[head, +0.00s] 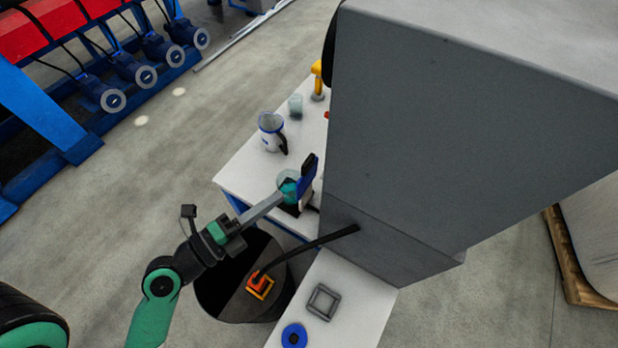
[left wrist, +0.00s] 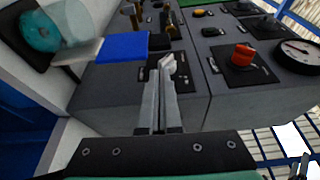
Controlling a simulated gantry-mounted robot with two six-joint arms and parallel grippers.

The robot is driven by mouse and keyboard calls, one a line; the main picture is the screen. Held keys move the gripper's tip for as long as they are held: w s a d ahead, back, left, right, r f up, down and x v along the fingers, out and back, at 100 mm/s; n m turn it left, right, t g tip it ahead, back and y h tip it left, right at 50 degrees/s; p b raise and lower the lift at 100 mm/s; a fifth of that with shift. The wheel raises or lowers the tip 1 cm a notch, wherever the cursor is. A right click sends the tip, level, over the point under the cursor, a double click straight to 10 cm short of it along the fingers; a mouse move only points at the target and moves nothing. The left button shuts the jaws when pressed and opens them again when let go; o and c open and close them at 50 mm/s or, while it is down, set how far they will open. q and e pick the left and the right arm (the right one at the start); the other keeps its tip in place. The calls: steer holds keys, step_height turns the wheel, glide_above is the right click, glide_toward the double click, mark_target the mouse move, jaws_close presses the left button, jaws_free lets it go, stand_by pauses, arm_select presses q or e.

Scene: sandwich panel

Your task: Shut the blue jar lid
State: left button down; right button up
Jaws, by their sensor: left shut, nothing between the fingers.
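A teal round jar (head: 289,183) stands on the white table, partly behind my fingers. A dark blue flat lid (head: 307,168) stands steeply tilted up at its right side, so it looks open. In the left wrist view, the teal jar body (left wrist: 40,31) is at the upper left and a flat blue piece (left wrist: 122,46), apparently the lid, is to its right. My left gripper (head: 281,196) is shut and empty, its long grey fingers reaching beside the jar. In the left wrist view, the closed fingertips (left wrist: 168,66) are right of the blue piece; contact cannot be told. My right gripper is not in view.
A large grey cabinet (head: 440,130) blocks the right side. A blue-and-white jug (head: 271,132) and a small cup (head: 295,105) stand farther back on the table. The left wrist view shows grey panels with a red knob (left wrist: 243,52) and a gauge (left wrist: 299,52).

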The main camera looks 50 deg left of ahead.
mark_target(307, 175)
arm_select(q)
steer(key=w+p, duration=0.2)
steer(key=w, duration=0.7)
steer(key=shift+f, duration=0.1)
